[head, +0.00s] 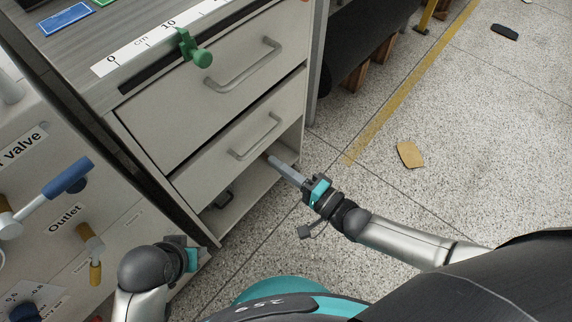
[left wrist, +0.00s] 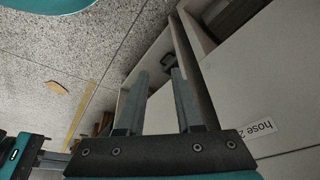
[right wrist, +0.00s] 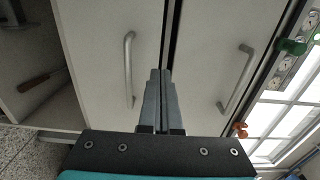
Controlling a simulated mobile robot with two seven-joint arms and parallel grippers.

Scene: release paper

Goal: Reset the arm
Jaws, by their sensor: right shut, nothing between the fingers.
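My right gripper (head: 268,157) reaches in from the right in the head view, its fingers together and empty at the open lower part of the drawer cabinet (head: 140,140). In the right wrist view the right gripper (right wrist: 160,72) shows two fingers pressed together in front of the drawer fronts and their handles (right wrist: 129,70). My left arm is at the lower left of the head view, with its fingertips hard to see there. In the left wrist view the left gripper (left wrist: 159,74) has its fingers apart with nothing between them, near the cabinet's open lower compartment.
A brown piece (head: 409,154) and a dark object (head: 505,32) lie on the speckled floor. A panel with a blue-handled valve (head: 66,178) stands close to my left arm. A green clamp (head: 192,50) sits at the cabinet top's edge. The floor at right is mostly clear.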

